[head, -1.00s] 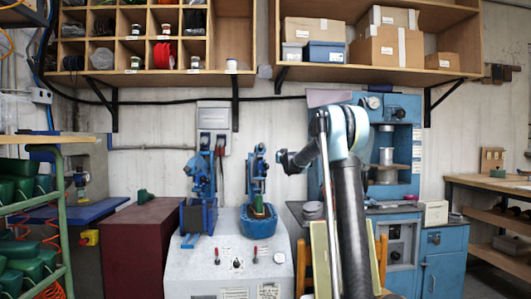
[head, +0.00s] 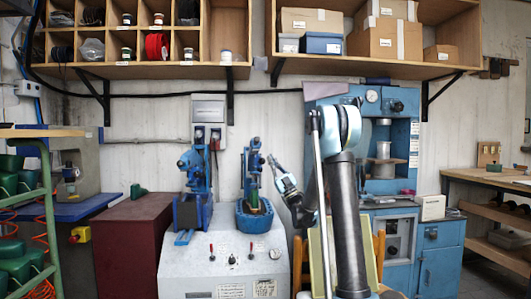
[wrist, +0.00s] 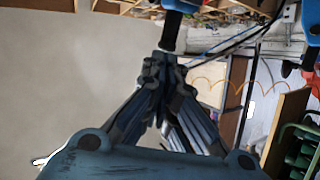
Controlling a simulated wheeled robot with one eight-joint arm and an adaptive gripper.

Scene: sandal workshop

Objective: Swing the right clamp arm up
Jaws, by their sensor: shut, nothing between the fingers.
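The right clamp (head: 252,172) is a blue upright mechanism on the grey machine, with a blue cup-like base (head: 254,218) holding a green piece (head: 254,196). My gripper (head: 270,158) is just right of its upper part, pointing up and to the left. In the wrist view my gripper (wrist: 163,62) is shut and empty. Its tips lie at the lower end of a black grip on a blue arm (wrist: 171,34); I cannot tell whether they touch. The left clamp (head: 195,168) stands beside the right one.
The grey machine top (head: 225,245) carries small levers and a knob. A blue press (head: 400,150) stands right behind my arm. A maroon cabinet (head: 135,245) is at left. Wooden shelves (head: 370,70) hang above. A green rack (head: 45,200) is at the left edge.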

